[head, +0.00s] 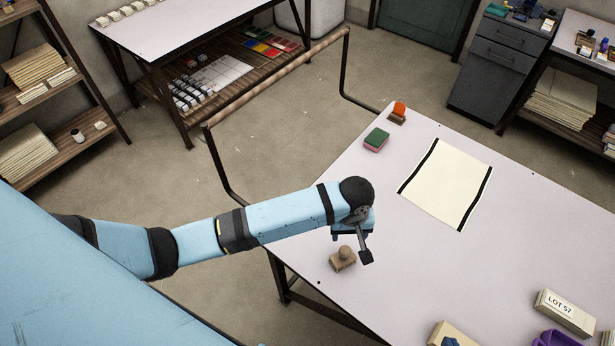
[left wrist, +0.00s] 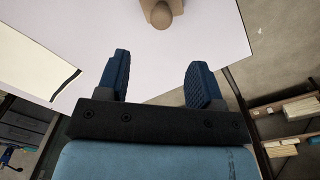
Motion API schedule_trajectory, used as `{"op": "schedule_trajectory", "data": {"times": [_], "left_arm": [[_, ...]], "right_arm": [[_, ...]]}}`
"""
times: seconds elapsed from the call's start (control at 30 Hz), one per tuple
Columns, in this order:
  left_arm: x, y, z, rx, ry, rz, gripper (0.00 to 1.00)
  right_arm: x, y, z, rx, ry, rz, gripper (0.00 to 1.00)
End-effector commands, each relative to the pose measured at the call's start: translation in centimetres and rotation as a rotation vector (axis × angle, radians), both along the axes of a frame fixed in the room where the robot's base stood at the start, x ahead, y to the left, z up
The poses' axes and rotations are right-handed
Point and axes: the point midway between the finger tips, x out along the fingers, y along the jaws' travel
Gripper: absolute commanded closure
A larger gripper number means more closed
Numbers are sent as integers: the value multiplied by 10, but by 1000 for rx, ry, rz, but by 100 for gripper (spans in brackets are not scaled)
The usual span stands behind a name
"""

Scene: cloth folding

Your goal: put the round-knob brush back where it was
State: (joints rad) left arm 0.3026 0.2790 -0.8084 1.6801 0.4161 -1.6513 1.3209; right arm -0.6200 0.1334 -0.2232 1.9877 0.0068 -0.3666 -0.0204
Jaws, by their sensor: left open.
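A tan brush with a round knob (head: 343,258) stands on the table (head: 420,270) near its left edge. It also shows at the top of the left wrist view (left wrist: 161,14), ahead of the fingers. My left gripper (head: 351,246) is just beside and above it in the head view. Its two blue fingers are apart with nothing between them in the left wrist view (left wrist: 157,70). A second brush-like block with an orange top (head: 398,112) stands at the table's far corner. My right gripper is not in view.
A green and pink sponge-like block (head: 376,140) lies near the far corner. A cream sheet with black side strips (head: 447,184) lies mid-table. A box marked LOT 57 (head: 565,313) and a purple object (head: 557,339) are at the lower right.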

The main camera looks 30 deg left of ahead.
Motion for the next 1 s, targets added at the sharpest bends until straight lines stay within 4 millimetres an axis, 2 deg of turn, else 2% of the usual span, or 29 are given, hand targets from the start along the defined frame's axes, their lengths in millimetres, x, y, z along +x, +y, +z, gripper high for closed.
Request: {"op": "schedule_trajectory", "data": {"times": [0.17, 0.37, 0.57, 0.7, 0.9, 1.0], "left_arm": [[-18, -11, -17, -117, -75, -90, 39], [-47, -14, -36, -268, -326, -262, 39], [-77, 16, -42, -237, -626, -415, 39], [-104, 50, -39, -112, -810, -521, 39], [-134, 90, -30, 76, -958, -645, 39], [-140, 99, -27, 126, -988, -677, 39]], "right_arm": [[0, 0, 0, 0, 0, 0, 100], [0, 0, 0, 0, 0, 0, 100], [0, 0, 0, 0, 0, 0, 100], [0, 0, 0, 0, 0, 0, 100], [0, 0, 0, 0, -1, 0, 100], [0, 0, 0, 0, -1, 0, 100]]}}
